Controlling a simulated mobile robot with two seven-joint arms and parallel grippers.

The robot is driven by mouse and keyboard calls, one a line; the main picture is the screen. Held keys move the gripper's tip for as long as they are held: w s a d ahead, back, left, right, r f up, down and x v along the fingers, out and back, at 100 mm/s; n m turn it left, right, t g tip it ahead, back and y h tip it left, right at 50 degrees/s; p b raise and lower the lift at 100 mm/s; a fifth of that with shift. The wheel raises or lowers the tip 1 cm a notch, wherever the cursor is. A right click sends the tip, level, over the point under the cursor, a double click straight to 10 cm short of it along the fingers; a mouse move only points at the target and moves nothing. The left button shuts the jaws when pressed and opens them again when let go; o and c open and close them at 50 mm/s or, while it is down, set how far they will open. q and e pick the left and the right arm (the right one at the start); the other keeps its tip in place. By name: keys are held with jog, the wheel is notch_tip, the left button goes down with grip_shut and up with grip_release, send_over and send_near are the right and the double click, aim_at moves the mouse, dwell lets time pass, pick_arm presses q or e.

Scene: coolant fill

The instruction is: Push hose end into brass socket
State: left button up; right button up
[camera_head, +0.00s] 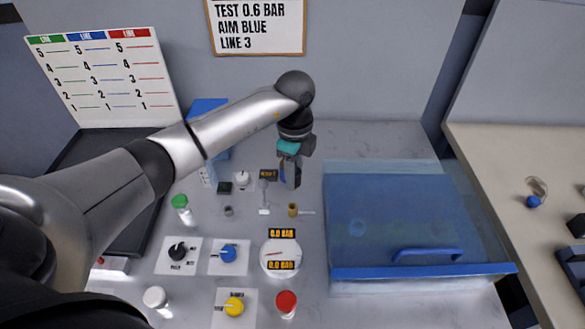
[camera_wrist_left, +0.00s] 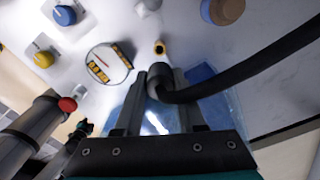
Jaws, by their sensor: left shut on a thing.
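The brass socket (camera_head: 293,210) stands upright on the bench, just above the gauge. It also shows in the left wrist view (camera_wrist_left: 159,47). My left gripper (camera_head: 291,183) points down above the socket, a little apart from it. In the left wrist view it is shut on the dark hose end (camera_wrist_left: 158,77), held between the fingers. The hose (camera_wrist_left: 240,72) bends away to the right. The hose end is apart from the socket in that view. What looks like part of my right arm shows at the lower left there, its jaws unclear.
The gauge (camera_head: 281,258) reads 0.0 bar.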

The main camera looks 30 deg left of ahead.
pick_arm(q)
jog(key=shift+a+f+n, duration=0.2)
jog(key=shift+a+n, duration=0.05)
jog(key=shift+n, duration=0.85)
jog(key=shift+p, duration=0.4)
jog(key=shift+f+b, duration=2.05)
jog(key=shift+f, duration=0.85)
jog(key=shift+p, duration=0.6)
jog(key=shift+f+b, duration=0.95)
jog(key=shift+f, duration=0.6)
jog(key=o, duration=1.1)
